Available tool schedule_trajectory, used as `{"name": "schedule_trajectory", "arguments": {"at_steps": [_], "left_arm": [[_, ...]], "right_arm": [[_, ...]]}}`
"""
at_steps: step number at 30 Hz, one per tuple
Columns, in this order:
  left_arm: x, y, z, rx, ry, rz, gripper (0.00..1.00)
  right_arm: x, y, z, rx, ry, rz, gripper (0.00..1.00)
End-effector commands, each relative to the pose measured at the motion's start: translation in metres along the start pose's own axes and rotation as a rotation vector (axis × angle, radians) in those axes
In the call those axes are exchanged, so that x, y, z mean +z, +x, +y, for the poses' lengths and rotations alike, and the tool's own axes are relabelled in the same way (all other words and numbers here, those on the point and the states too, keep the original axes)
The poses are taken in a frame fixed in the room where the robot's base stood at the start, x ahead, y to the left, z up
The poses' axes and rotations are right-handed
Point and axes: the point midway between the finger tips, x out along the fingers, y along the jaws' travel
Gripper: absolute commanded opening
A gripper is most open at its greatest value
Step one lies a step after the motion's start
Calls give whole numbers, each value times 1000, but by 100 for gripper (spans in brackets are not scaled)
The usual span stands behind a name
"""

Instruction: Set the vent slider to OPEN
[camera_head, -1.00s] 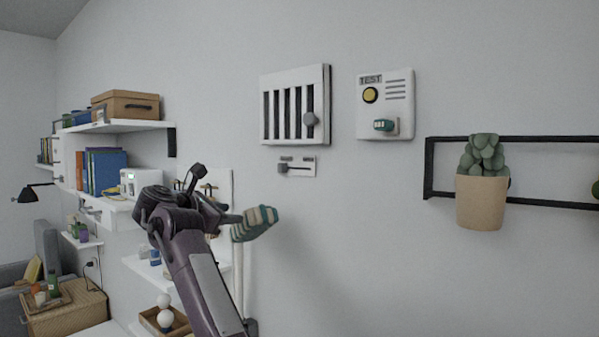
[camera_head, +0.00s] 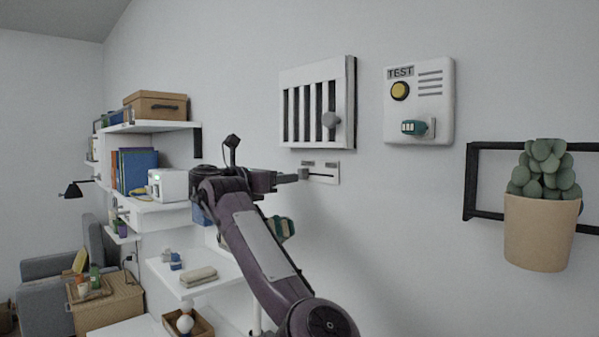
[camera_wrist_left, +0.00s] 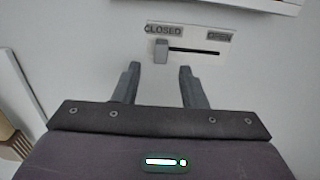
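The vent slider is a white plate (camera_head: 326,176) on the wall below the white slotted vent (camera_head: 288,118). In the left wrist view its plate (camera_wrist_left: 218,57) reads CLOSED at the left and OPEN at the right, joined by a dark slot. The grey slider knob (camera_wrist_left: 161,51) sits at the CLOSED end. My left gripper (camera_wrist_left: 159,72) is open and empty. Its two fingers point at the plate, with the knob lined up between them, just beyond the tips. In the head view my left gripper (camera_head: 290,177) is beside the plate's left end. My right gripper is not in view.
A TEST panel (camera_head: 443,75) with a yellow button and teal switch is right of the vent. A potted succulent (camera_head: 541,230) stands by a black wall frame (camera_head: 470,180) at the right. Shelves (camera_head: 165,127) with books and boxes are left.

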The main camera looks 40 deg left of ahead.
Motion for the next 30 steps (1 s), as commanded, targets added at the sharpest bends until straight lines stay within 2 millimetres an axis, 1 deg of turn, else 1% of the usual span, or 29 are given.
{"name": "schedule_trajectory", "arguments": {"at_steps": [1, 4, 9, 15, 20, 28, 29, 30], "left_arm": [[6, 10, -1, -5, -1, 2, 38], [5, 26, -1, -4, 0, 1, 38], [3, 45, 0, -2, 0, 2, 38], [0, 51, 0, 0, 2, 1, 38], [0, 51, 0, 0, 2, 1, 38], [0, 51, 0, 0, 2, 1, 3], [0, 51, 0, 0, 2, 1, 0], [0, 51, 0, 0, 2, 1, 0]], "right_arm": [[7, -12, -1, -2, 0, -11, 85], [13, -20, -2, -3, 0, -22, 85], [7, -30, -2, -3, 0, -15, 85], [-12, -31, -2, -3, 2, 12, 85], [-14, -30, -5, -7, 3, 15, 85], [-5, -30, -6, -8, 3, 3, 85], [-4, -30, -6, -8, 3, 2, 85], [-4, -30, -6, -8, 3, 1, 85]]}}
